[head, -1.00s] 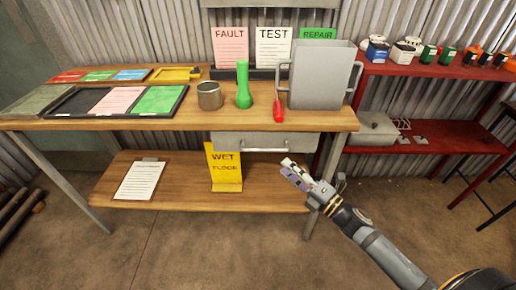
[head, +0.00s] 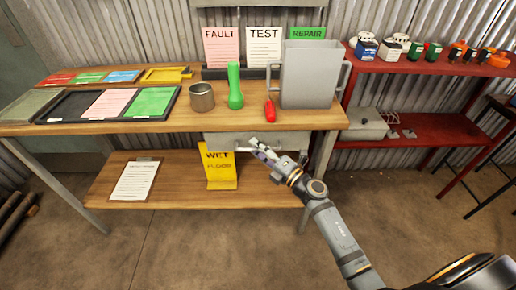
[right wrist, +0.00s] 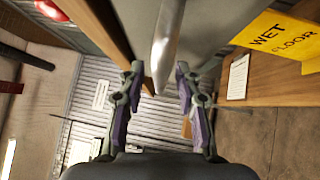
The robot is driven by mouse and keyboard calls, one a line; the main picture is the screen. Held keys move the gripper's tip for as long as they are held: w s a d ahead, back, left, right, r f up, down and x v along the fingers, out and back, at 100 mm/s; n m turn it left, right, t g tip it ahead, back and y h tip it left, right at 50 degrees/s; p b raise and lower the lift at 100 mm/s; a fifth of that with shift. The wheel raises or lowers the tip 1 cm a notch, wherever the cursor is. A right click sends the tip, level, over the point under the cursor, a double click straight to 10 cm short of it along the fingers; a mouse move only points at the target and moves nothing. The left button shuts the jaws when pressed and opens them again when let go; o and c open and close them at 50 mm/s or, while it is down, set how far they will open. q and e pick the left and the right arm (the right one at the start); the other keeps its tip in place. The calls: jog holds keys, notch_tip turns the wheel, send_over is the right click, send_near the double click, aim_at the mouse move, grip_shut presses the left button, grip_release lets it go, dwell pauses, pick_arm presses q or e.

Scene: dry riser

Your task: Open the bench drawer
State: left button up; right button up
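The bench drawer (head: 284,140) is a grey box under the right part of the wooden bench top. It looks closed. In the right wrist view the drawer handle (right wrist: 168,40), a pale metal bar, runs down between my finger tips. My right gripper (head: 258,147) is at the drawer front in the head view. In the right wrist view the right gripper (right wrist: 155,85) is open, its two fingers apart on either side of the bar, with gaps showing. I cannot tell whether either finger touches it. My left gripper is not in view.
A yellow wet floor sign (head: 218,168) stands on the lower shelf close to the left of my right gripper. A grey two-handled container (head: 308,75), red tool (head: 270,110), green torch (head: 235,88) and metal cup (head: 202,97) stand on the bench. A red shelf (head: 425,130) is at right.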

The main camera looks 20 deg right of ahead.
grip_shut()
dwell(0.4)
